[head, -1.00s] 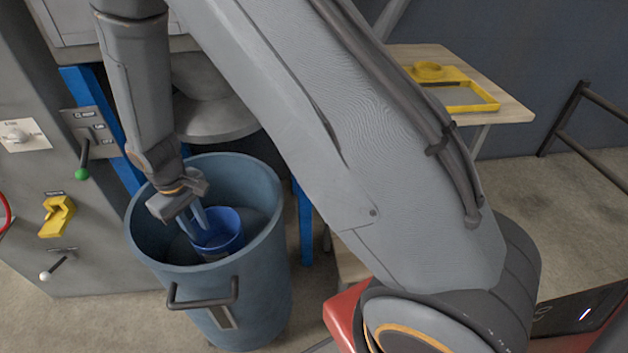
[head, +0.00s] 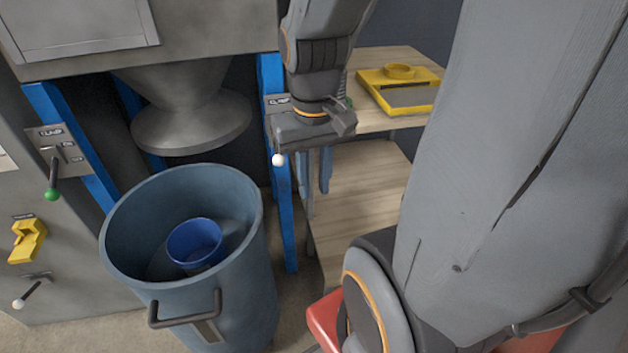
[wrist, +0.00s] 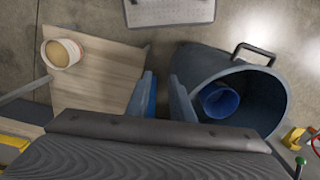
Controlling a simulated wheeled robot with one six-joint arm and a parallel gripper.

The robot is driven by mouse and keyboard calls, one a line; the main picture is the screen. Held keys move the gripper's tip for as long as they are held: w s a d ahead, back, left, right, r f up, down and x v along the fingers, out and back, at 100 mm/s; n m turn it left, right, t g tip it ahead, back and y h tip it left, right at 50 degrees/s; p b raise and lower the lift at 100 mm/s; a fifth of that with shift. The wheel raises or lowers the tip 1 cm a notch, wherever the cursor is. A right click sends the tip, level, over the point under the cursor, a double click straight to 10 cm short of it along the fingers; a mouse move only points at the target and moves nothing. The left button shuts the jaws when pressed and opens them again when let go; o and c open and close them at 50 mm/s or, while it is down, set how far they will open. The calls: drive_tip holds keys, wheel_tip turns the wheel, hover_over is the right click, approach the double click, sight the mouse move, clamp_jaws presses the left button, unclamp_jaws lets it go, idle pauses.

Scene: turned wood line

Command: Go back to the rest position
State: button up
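My gripper (head: 314,172) hangs in the air to the right of the bin, in front of the wooden shelf. Its two blue-grey fingers point down with a clear gap between them and nothing in it. The wrist view also shows the gripper (wrist: 162,97) with its fingers apart. A blue cup (head: 195,243) sits inside the large blue-grey bin (head: 262,205), apart from my gripper. The cup also shows in the wrist view (wrist: 219,99).
A machine with a grey funnel (head: 190,125) and blue legs stands behind the bin. A wooden shelf unit (head: 365,185) with a yellow frame (head: 415,104) on top is at right. In the wrist view a cream-filled container (wrist: 62,53) sits on the lower wood board.

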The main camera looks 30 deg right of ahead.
drive_tip(key=a+r+n+p, duration=0.2)
drive_tip(key=a+r+p, duration=0.2)
drive_tip(key=a+p, duration=0.3)
drive_tip(key=shift+r+n, duration=0.15)
drive_tip(key=shift+n, duration=0.15)
idle(0.9)
